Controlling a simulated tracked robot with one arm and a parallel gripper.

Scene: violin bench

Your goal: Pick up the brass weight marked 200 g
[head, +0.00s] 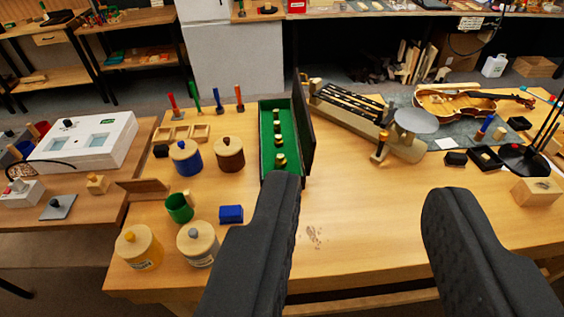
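Several small brass weights stand in a row in an open, green-lined box (268,150) on the wooden bench. The nearest and largest-looking brass weight (281,160) is at the front of the row; smaller ones (278,126) stand behind it. The markings are too small to read, so I cannot tell which is 200 g. My gripper (360,190) is open and empty, its two dark fingers wide apart in the foreground. The left finger's tip shows just below the box's front end and may hide part of it. The right finger shows over the bench's right side.
The box's dark lid (302,125) stands up along its right side. A balance with a grey round pan (415,120) is to the right. The middle of the bench is clear.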

